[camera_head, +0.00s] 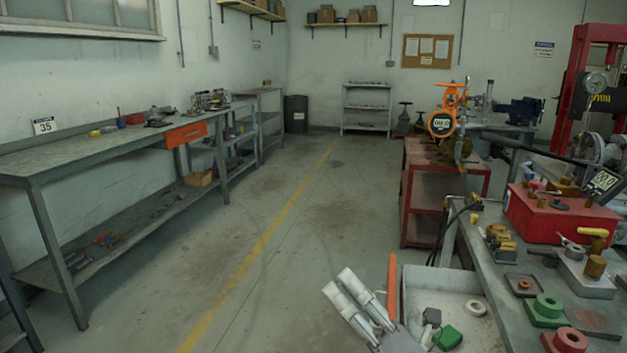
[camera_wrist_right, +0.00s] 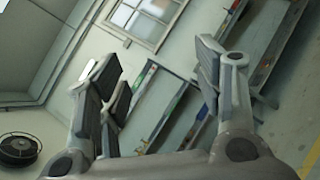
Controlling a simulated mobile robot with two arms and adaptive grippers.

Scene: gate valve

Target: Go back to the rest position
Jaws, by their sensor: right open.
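My right gripper (camera_head: 341,283) shows at the bottom middle of the head view, with its pale fingers pointing up and to the left. It is over the floor, just left of the grey tray on the right bench. In the right wrist view its fingers (camera_wrist_right: 160,75) are spread apart with nothing between them. My left gripper is not in view.
The right bench (camera_head: 474,270) carries a red box (camera_head: 545,219), a grey tray (camera_head: 404,297) and loose parts, close to my right gripper. A long workbench (camera_head: 95,155) runs along the left wall. The floor (camera_head: 290,240) between is clear, with a yellow line.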

